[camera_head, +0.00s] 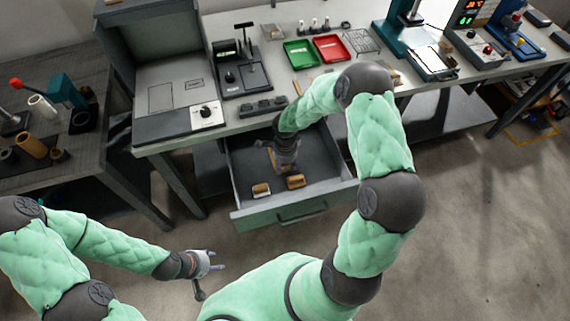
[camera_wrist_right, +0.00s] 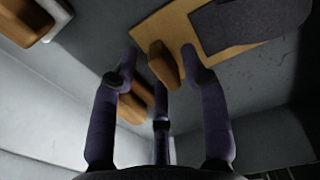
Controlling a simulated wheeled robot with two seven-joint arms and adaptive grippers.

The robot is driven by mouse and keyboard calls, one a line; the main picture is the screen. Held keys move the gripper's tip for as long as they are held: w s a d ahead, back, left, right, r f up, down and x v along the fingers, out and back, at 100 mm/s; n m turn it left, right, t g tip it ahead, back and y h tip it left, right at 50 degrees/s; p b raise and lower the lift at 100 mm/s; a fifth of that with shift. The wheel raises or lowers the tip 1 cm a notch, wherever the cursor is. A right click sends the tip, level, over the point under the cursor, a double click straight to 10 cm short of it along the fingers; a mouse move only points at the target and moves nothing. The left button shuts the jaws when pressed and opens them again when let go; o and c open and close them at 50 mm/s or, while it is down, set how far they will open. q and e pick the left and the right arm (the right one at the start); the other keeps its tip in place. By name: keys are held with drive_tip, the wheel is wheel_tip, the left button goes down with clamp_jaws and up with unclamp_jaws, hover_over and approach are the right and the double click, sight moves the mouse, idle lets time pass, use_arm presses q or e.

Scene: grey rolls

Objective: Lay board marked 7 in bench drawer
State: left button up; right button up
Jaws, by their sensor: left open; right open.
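The bench drawer (camera_head: 330,165) is pulled open under the bench. My right gripper (camera_head: 285,158) is down inside it, near its back. In the right wrist view the right gripper (camera_wrist_right: 163,72) is open, its fingers spread around a wooden knob on a tan board (camera_wrist_right: 205,22) with a dark grey sheet or pad. The board lies on the drawer floor; no number is readable on it. A second wooden piece (camera_wrist_right: 135,102) lies partly behind the fingers. My left gripper (camera_head: 208,264) is open and empty, out over the floor, away from the drawer.
Two small brown-topped blocks, one left (camera_head: 261,190) and one right (camera_head: 296,181), sit near the drawer's front. On the bench stand a green tray (camera_head: 301,53), a red tray (camera_head: 331,48) and several devices. A side table (camera_head: 95,150) with tools stands at left.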

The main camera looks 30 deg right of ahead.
wheel_tip(320, 180, up, 12)
drive_tip(key=p, duration=0.3)
drive_tip(key=shift+p, duration=0.35)
drive_tip(key=shift+f, duration=0.1)
